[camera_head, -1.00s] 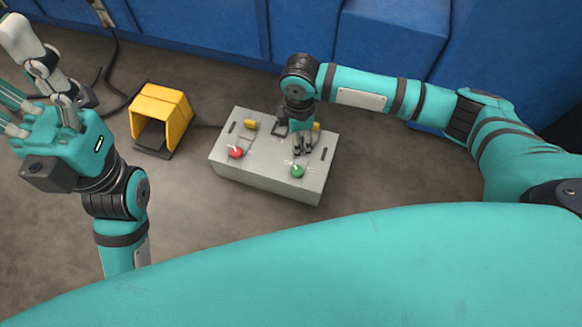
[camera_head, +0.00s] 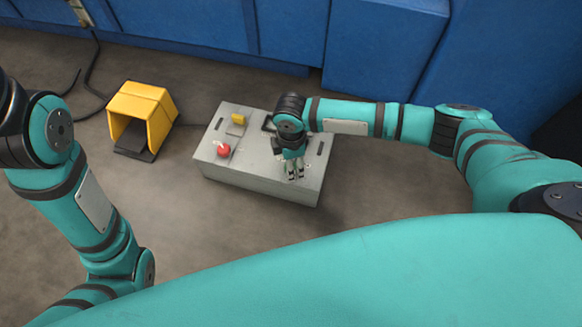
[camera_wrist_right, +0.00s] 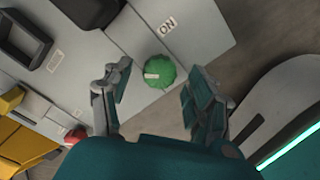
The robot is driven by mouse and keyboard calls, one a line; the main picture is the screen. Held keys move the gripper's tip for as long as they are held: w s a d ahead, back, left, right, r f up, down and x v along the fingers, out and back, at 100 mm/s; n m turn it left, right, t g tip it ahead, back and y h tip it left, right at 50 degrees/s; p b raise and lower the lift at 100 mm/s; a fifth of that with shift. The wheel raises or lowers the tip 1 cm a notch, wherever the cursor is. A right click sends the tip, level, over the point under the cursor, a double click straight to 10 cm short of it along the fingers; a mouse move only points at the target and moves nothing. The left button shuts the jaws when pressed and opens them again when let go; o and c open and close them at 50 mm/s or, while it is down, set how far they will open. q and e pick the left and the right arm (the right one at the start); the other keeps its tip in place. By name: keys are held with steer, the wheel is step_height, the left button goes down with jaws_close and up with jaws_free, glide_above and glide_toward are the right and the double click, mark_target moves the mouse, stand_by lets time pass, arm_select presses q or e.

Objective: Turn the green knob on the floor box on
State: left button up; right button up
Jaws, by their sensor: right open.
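The grey floor box (camera_head: 260,183) stands on the floor in the head view, with a red knob (camera_head: 223,150) at its left front. My right gripper (camera_head: 296,176) is over the right front of the box and hides the green knob there. In the right wrist view the green knob (camera_wrist_right: 159,71) with a white mark shows just beyond and between the open fingers of my right gripper (camera_wrist_right: 155,95). An "ON" label (camera_wrist_right: 167,25) is beside the knob. No contact with the knob shows. My left gripper is out of the head view; only its arm shows.
A yellow pedal housing (camera_head: 142,115) stands on the floor left of the box, with black cables behind it. Blue cabinets (camera_head: 390,50) line the back. A yellow switch (camera_head: 238,118) and a black handle (camera_wrist_right: 25,40) are also on the box. Floor is clear in front.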

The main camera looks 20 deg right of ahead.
steer(key=shift+f, duration=0.35)
steer(key=shift+c, duration=0.3)
